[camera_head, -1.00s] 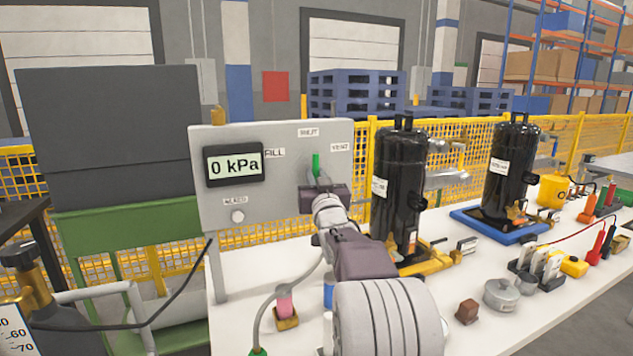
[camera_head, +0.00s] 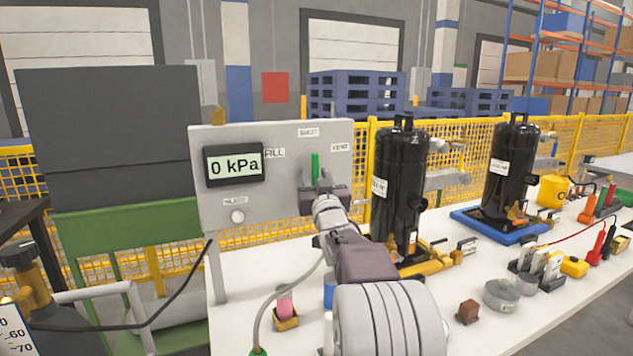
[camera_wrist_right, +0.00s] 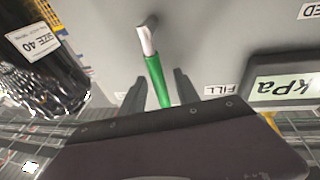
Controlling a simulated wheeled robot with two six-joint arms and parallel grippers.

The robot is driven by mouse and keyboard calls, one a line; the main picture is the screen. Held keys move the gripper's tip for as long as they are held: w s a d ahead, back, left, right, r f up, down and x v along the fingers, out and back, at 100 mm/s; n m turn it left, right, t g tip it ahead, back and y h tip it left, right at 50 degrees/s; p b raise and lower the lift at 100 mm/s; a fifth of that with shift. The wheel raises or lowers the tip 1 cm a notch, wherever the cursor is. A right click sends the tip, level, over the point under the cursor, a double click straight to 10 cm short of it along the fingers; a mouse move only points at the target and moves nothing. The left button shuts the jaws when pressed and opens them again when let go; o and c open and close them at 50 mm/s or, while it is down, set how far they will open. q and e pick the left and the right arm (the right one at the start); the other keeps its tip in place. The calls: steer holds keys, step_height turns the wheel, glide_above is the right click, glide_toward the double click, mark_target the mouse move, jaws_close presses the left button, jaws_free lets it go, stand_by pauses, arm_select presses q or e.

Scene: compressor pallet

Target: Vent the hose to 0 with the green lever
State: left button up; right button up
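The green lever (camera_head: 315,166) stands about upright on the front of the grey panel (camera_head: 270,205), below the SHUT label (camera_head: 308,132) and between the FILL and VENT (camera_head: 340,148) labels. The panel's display (camera_head: 234,166) reads 0 kPa. Contact with the lever is not visible. My left gripper is not in view.
Two black compressors (camera_head: 400,190) (camera_head: 508,175) stand on the white table to the right. A hose (camera_head: 285,290) runs by a pink-topped fitting (camera_head: 285,305) near my right arm. A brown block (camera_head: 467,312) and a grey round can (camera_head: 501,295) lie at the front.

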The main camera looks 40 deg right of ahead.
steer(key=v, duration=0.8)
steer(key=shift+s+a, duration=0.15)
steer(key=shift+s, duration=0.15)
steer(key=shift+f, duration=0.15)
